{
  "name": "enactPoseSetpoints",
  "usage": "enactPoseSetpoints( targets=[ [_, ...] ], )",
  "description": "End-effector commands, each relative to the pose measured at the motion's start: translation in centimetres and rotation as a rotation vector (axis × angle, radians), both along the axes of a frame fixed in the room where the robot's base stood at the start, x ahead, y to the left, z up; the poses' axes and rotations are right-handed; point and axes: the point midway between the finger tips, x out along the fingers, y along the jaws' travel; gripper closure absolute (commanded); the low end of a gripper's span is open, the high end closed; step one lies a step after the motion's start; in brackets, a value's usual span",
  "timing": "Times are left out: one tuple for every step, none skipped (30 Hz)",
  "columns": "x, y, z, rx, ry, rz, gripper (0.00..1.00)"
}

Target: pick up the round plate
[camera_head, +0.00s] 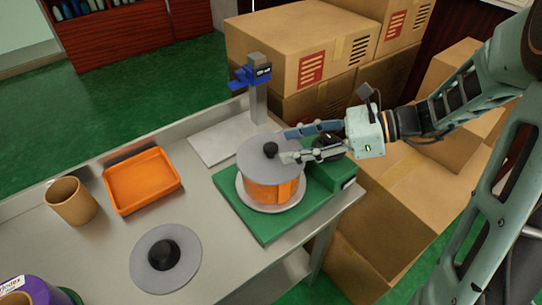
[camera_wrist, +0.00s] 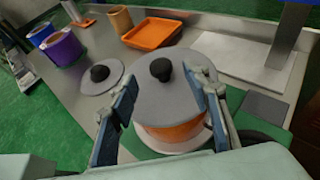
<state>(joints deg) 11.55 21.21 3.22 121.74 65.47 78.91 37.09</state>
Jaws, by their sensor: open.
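Two grey round plates with black knobs are in view. One round plate (camera_head: 255,162) lies on top of an orange cylinder (camera_head: 268,192) on the green machine base (camera_head: 255,225); it also shows in the wrist view (camera_wrist: 165,103). The other round plate (camera_head: 188,259) lies flat on the metal table at the front. My gripper (camera_head: 286,146) is open and empty at the right side of the plate on the cylinder. In the wrist view its fingers spread to either side of that plate's knob (camera_wrist: 161,69). I cannot tell if they touch the plate.
An orange tray (camera_head: 142,181) and a tan cup (camera_head: 71,201) stand on the table (camera_head: 115,235) at left. Cardboard boxes (camera_head: 300,45) stack behind and right. Purple and blue rolls sit at the table's left end.

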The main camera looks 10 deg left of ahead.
Motion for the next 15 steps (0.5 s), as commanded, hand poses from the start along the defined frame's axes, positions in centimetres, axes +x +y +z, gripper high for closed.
enactPoseSetpoints(
  targets=[
    [0.0,0.4,-0.2,0.0,0.0,0.0,0.56],
    [-0.1,0.5,-0.2,0.0,0.0,0.0,0.56],
    [-0.1,0.6,-0.3,0.0,0.0,0.0,0.56],
    [-0.1,0.8,-0.4,0.0,0.0,0.001,0.56],
    [-0.1,0.9,-0.4,-0.001,0.0,0.001,0.56],
    [-0.1,1.2,-0.5,-0.001,0.0,0.002,0.56],
    [-0.1,1.5,-0.7,-0.001,0.0,0.002,0.56],
    [-0.2,1.9,-0.8,-0.001,0.0,0.002,0.56],
    [-0.2,2.4,-1.0,-0.001,0.0,0.002,0.56],
    [-0.2,2.8,-1.2,-0.001,0.0,0.003,0.56],
    [-0.3,3.3,-1.4,-0.001,0.001,0.004,0.56],
    [-0.3,3.9,-1.6,-0.001,0.001,0.004,0.56],
    [-0.4,4.3,-1.8,0.0,0.001,0.004,0.56],
    [-0.4,4.7,-1.9,-0.001,0.001,0.004,0.56],
    [-0.4,5.1,-2.1,-0.002,0.001,0.003,0.56]
  ],
)
